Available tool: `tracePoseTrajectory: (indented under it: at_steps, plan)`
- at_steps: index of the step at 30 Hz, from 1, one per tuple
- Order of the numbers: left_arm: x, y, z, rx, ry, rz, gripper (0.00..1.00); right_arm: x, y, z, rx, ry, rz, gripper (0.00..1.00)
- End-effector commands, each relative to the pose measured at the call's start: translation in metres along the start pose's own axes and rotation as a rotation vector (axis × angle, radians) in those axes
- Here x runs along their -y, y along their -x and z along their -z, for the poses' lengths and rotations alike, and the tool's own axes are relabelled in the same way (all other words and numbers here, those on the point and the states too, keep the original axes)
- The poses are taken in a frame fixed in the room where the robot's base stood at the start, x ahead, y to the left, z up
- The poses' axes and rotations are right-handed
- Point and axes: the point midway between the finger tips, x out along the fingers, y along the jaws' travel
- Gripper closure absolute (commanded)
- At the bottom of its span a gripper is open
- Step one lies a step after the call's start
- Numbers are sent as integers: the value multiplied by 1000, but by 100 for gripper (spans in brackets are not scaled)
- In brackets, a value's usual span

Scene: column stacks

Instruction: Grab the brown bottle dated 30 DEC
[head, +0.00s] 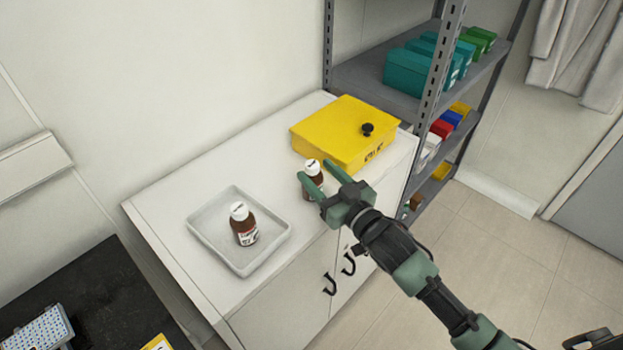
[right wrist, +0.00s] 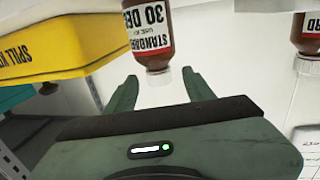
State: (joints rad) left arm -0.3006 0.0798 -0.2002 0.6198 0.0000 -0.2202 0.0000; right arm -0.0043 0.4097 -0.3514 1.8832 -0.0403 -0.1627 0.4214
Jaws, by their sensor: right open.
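A brown bottle (head: 312,186) with a white cap stands on the white cabinet top, in front of the yellow box. In the right wrist view this bottle (right wrist: 148,35) appears upside down, its label reading "STANDARD" and "30 DE", the rest cut off. My right gripper (head: 315,172) is open, with its fingertips either side of this bottle in the head view. In the wrist view the cap lies between the open fingers (right wrist: 163,88); I cannot tell whether they touch it. A second brown bottle (head: 245,230) stands in a white tray (head: 210,248); its date is unreadable. My left gripper is not in view.
The yellow spill kit box (head: 330,140) with a black knob is close behind the bottle. A grey shelf unit (head: 365,75) with coloured boxes stands behind at right. A dark worktop (head: 90,290) is at lower left.

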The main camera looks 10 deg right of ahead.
Motion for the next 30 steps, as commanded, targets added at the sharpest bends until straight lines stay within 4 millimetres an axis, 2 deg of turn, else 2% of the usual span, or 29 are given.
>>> tracePoseTrajectory:
  at_steps: [3,6,14,15,18,21,30]
  plan:
    - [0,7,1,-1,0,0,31,-1,-20,2,-2,-1,0,47]
    - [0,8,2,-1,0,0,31,-1,-30,1,-2,0,0,47]
    - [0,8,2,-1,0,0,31,-1,-33,-1,0,0,0,47]
    - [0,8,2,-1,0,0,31,-1,-33,-1,0,0,0,50]
    - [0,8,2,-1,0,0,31,-1,-33,-1,0,0,0,77]
    - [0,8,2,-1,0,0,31,-1,-33,-1,0,0,0,100]
    - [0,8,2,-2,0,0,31,-1,-33,-1,0,0,0,100]
